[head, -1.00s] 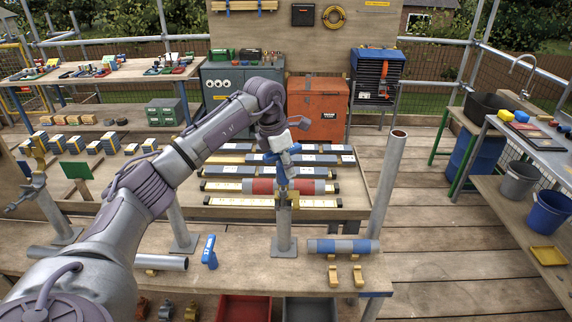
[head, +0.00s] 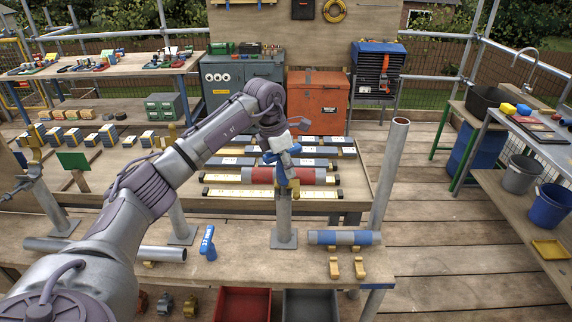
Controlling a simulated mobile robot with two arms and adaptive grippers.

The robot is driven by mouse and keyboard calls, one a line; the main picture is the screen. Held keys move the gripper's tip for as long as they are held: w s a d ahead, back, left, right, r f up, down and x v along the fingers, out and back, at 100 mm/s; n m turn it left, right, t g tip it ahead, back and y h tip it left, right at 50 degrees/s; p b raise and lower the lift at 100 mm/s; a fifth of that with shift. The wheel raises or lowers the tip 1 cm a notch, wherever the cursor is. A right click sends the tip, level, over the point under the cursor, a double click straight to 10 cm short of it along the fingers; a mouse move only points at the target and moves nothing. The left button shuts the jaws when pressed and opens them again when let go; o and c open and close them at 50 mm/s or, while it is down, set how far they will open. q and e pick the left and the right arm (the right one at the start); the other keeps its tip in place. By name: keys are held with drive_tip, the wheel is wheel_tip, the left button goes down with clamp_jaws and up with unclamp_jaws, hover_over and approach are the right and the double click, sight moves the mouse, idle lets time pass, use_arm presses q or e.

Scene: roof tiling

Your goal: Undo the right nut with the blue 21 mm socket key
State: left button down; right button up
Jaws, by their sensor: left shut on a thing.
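My left gripper (head: 284,160) is shut on a blue tool (head: 281,177), which looks like the socket key. The tool is at the brass-coloured coupler (head: 294,187) at the top of the grey post (head: 283,222) on the workbench. The nut is too small and covered to make out, and I cannot tell whether the key sits on it. Another blue-handled tool (head: 208,243) stands on the bench further left. My right gripper is not in view.
A blue and grey tube (head: 343,238) and small brass pieces (head: 359,267) lie on the workbench to the right of the post. A tall pipe (head: 391,175) rises at the bench's right end. Red (head: 243,303) and grey (head: 310,305) bins are below the front edge.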

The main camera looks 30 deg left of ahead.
use_arm(q)
drive_tip(key=shift+n, duration=0.8)
drive_tip(key=shift+r+n+y, duration=0.1)
drive_tip(key=shift+n+y, duration=0.3)
drive_tip(key=shift+n, duration=0.3)
drive_tip(key=n, duration=0.2)
drive_tip(key=shift+a+r+n+y+p, duration=0.1)
drive_tip(key=shift+a+n+y+p, duration=0.05)
drive_tip(key=shift+n+y+p, duration=0.2)
drive_tip(key=shift+w+a+n+y, duration=0.15)
drive_tip(key=shift+n+y, duration=0.1)
drive_tip(key=shift+n, duration=0.9)
drive_tip(key=shift+m, duration=0.4)
drive_tip(key=shift+w+p+v, duration=0.2)
drive_tip(key=shift+p+v, duration=0.55)
drive_tip(key=shift+v, duration=0.2)
drive_tip(key=shift+w+p+v, duration=0.2)
drive_tip(key=shift+p+v, duration=0.55)
drive_tip(key=shift+v, duration=0.2)
drive_tip(key=shift+w+p+v, duration=0.25)
drive_tip(key=shift+p+v, duration=0.5)
drive_tip(key=shift+v, duration=0.15)
drive_tip(key=shift+s+a+r, duration=0.1)
drive_tip(key=shift+a+r, duration=0.05)
drive_tip(key=shift+r, duration=0.05)
